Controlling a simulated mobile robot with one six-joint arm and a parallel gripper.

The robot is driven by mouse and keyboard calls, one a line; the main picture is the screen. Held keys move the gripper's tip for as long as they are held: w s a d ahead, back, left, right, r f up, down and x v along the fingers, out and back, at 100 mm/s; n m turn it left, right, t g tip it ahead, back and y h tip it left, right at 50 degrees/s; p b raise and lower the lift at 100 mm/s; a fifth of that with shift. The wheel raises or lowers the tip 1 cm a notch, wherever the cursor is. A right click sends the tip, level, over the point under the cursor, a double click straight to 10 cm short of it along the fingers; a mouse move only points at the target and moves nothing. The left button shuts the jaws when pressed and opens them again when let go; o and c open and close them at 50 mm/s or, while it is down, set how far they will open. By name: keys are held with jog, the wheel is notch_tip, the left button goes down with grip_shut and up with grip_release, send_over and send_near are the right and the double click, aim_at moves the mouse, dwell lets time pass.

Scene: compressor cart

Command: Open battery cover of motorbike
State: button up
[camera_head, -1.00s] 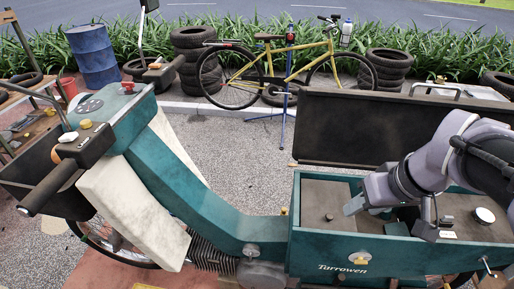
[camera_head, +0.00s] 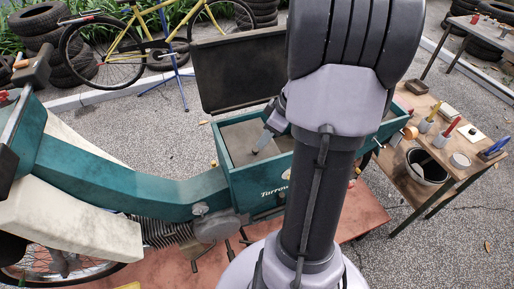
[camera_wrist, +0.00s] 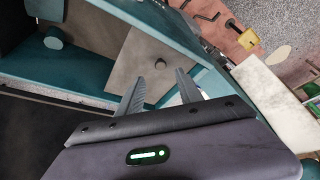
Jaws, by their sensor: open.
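The teal motorbike (camera_head: 160,203) stands with its rear box (camera_head: 226,173) open. A flat grey-beige cover panel (camera_head: 240,137) lies inside the box at its left end, looking closed. My gripper (camera_head: 262,143) is open and empty above the panel's right part. The knob is not clear in the head view.
The dark raised lid (camera_head: 235,75) stands along the box's far side. My arm hides the box's middle in the head view. A wooden workbench (camera_head: 405,185) with a bucket (camera_head: 426,168) and tools stands at right. A yellow bicycle (camera_head: 150,30) stands behind; paved ground lies between.

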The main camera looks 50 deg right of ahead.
aim_at(256, 150)
jog(key=b+x, duration=0.1)
jog(key=x, duration=0.5)
jog(key=shift+w+a+f, duration=0.15)
jog(key=shift+w+f, duration=0.05)
jog(key=shift+f, duration=0.1)
grip_shut()
dwell(1.0)
